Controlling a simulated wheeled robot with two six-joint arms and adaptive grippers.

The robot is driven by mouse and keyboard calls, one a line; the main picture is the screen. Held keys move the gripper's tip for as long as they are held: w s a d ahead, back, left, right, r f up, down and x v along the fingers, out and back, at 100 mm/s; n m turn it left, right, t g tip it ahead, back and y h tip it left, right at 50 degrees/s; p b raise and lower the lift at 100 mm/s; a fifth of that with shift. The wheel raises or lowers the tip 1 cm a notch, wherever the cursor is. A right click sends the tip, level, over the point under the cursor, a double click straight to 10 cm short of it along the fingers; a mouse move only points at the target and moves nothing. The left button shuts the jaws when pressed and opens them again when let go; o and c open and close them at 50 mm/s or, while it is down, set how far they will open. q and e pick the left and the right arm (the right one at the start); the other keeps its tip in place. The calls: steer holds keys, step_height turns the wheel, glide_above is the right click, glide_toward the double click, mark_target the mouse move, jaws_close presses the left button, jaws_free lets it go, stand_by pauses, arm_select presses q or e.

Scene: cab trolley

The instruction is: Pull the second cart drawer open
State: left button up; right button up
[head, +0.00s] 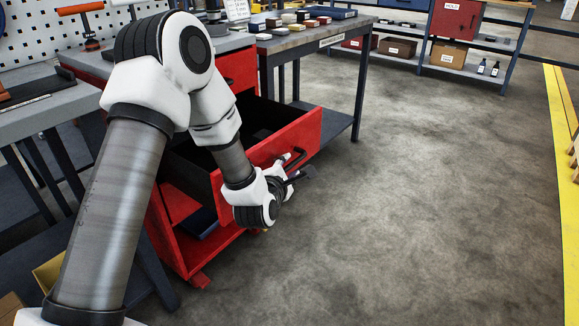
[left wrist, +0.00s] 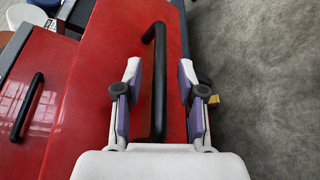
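The red cart has an upper drawer (head: 238,68) that is shut. Below it, a second drawer (head: 310,128) stands pulled well out, its dark inside showing. Its black bar handle (left wrist: 158,75) runs between my left gripper's fingers (left wrist: 160,85) in the left wrist view. The fingers are open, one on each side of the bar, with gaps to it. In the head view my left gripper (head: 295,177) is at the drawer front beside the handle (head: 294,158), and my arm hides part of the cart. My right gripper is in neither view.
Below the open drawer is an open red shelf space (head: 205,245). A grey workbench (head: 325,32) with small items stands behind the cart, and another bench (head: 45,115) is at the left. The floor to the right is clear.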

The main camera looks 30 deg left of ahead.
arm_select(q)
steer(key=v, duration=0.6)
steer(key=shift+s, duration=0.15)
